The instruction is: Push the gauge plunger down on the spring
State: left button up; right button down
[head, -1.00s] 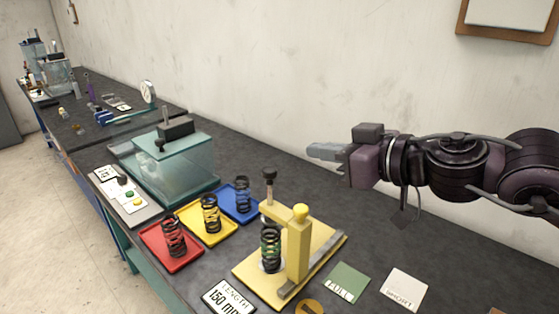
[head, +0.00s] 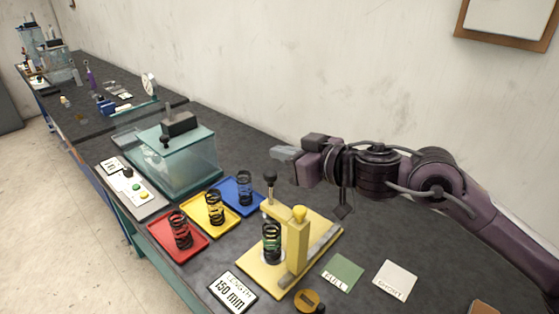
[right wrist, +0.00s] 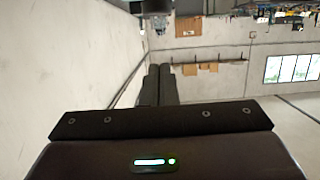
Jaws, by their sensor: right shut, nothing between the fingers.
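A yellow gauge (head: 297,248) stands on the near part of the bench. Its plunger (head: 270,180) has a dark round knob and stands raised on the gauge's arm. A black coil spring with some green (head: 271,242) stands upright in the gauge below that arm. My right gripper (head: 276,153) is shut and empty, to the upper right of the plunger knob in the head view and apart from it. In the right wrist view the two fingers (right wrist: 158,84) lie together. My left gripper is not in view.
Red (head: 192,250), yellow (head: 220,229) and blue (head: 255,207) trays each hold a spring. A glass box (head: 190,165) and a button panel (head: 140,192) stand behind. A length display (head: 232,291), a green card (head: 342,273) and a white card (head: 395,280) lie near the gauge.

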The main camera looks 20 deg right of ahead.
jog(key=f, duration=0.3)
jog(key=w+f, duration=0.1)
jog(key=shift+a+f, duration=0.2)
jog(key=shift+a, duration=0.15)
